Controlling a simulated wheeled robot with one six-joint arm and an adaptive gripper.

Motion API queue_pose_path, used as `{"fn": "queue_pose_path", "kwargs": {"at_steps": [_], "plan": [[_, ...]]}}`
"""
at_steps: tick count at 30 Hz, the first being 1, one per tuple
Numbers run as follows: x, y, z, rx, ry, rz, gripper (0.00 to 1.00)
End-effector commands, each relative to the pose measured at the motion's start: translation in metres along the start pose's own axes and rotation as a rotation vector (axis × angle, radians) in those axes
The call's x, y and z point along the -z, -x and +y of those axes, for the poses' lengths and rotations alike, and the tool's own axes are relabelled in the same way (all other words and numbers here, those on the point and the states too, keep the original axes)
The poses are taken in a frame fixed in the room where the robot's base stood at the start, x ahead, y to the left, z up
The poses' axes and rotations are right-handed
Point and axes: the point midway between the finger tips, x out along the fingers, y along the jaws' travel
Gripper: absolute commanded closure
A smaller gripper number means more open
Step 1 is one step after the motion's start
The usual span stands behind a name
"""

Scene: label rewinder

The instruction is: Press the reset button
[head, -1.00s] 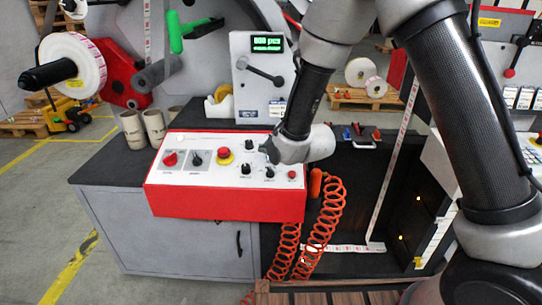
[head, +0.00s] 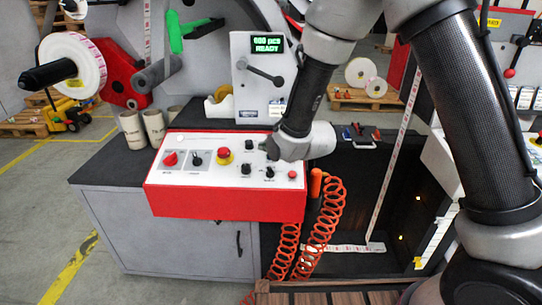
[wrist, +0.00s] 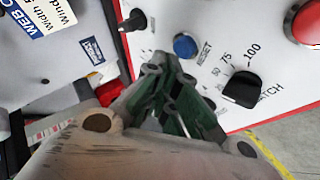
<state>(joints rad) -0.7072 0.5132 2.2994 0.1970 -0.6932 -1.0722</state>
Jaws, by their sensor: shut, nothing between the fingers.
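The reset button (wrist: 185,45) is a round blue button in a dark ring on the white panel, with "RESET" printed beside it. In the wrist view my gripper (wrist: 170,72) is shut and empty, with its fingertips just short of the button in the picture. The button's face shows whole, and a gap to it cannot be judged. In the head view my gripper (head: 266,150) is over the right part of the control panel (head: 215,176), and the blue button cannot be made out there.
A red mushroom button (head: 224,153) and other knobs sit on the panel. The green display (head: 267,44) reads "READY" on its second line. Orange coiled hoses (head: 331,215) hang at the right.

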Motion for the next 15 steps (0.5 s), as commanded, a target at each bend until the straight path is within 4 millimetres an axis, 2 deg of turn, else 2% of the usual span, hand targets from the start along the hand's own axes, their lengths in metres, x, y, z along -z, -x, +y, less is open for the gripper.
{"fn": "queue_pose_path", "kwargs": {"at_steps": [11,15], "plan": [[0.0017,0.0025,0.0014,0.001,0.0,0.0,1.0],[0.0075,0.0095,0.0075,-0.002,0.0,0.002,1.0]]}}
